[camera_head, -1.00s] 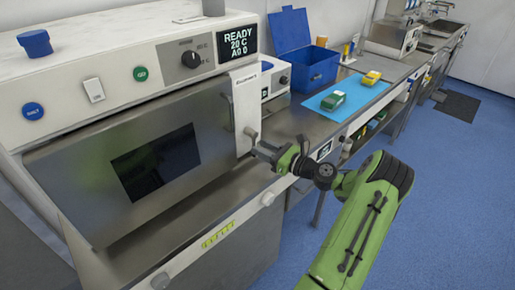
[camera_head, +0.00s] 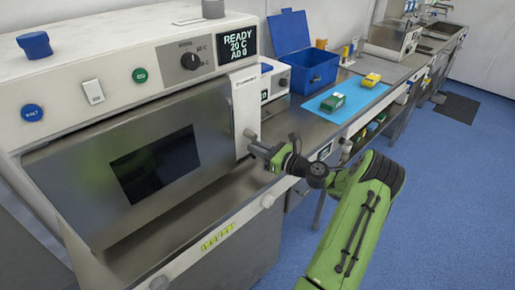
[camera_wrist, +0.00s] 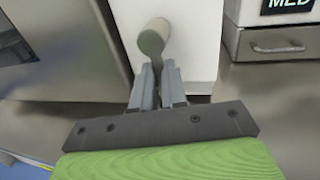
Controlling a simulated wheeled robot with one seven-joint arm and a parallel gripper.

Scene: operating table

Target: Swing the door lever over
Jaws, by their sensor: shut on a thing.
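The door lever (camera_wrist: 153,38) is a pale rounded handle on the white right-hand frame of the large machine. In the wrist view it stands at the fingertips of my gripper (camera_wrist: 158,80), which is shut on it near its lower end. In the head view my gripper (camera_head: 257,149) reaches the lever (camera_head: 250,135) from the right, and the lever shows only as a small stub there. The machine's door (camera_head: 75,170) is a grey metal panel with a dark window (camera_head: 155,165), and it looks closed.
The machine's panel has a display reading READY 20 C (camera_head: 238,45), a black knob (camera_head: 192,61) and buttons. Blue floor is open at right.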

